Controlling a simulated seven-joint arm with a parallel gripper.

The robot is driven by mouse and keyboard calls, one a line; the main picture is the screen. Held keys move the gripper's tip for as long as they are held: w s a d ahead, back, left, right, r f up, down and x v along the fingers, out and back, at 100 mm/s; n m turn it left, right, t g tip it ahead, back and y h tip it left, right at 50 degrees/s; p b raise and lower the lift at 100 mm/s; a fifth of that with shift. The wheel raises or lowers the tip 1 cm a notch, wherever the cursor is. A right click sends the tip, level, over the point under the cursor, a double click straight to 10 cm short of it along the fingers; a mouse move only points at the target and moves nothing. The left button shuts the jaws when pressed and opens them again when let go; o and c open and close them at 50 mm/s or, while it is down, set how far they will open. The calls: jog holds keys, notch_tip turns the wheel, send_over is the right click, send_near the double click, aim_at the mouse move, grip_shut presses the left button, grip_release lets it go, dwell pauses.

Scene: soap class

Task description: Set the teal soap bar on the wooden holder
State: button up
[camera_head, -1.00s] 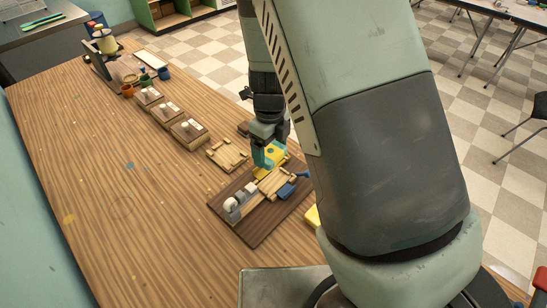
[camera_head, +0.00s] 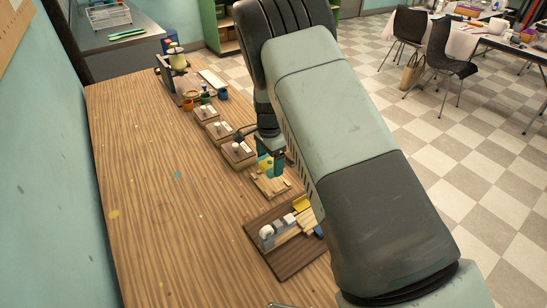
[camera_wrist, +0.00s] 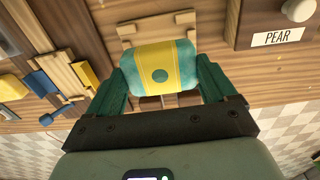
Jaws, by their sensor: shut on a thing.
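The teal soap bar (camera_wrist: 158,85) has a yellow wrap with a teal dot and is pinched between the fingers of my gripper (camera_wrist: 160,62) in the wrist view. In the head view the soap (camera_head: 264,165) shows beside my gripper (camera_head: 273,160), partly hidden by it. The pale wooden holder (camera_head: 272,188) lies on the table just below the soap. In the wrist view the holder (camera_wrist: 155,24) shows behind the soap, which covers part of it. I cannot tell whether the soap touches the holder.
Several labelled blocks stand farther along the table, one reading PEAR (camera_wrist: 276,38). The left of the wooden table (camera_head: 150,200) is mostly clear.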

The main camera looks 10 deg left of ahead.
jog(key=shift+f, duration=2.25)
jog(key=shift+f, duration=0.55)
jog(key=o, duration=0.9)
jog(key=shift+r, duration=3)
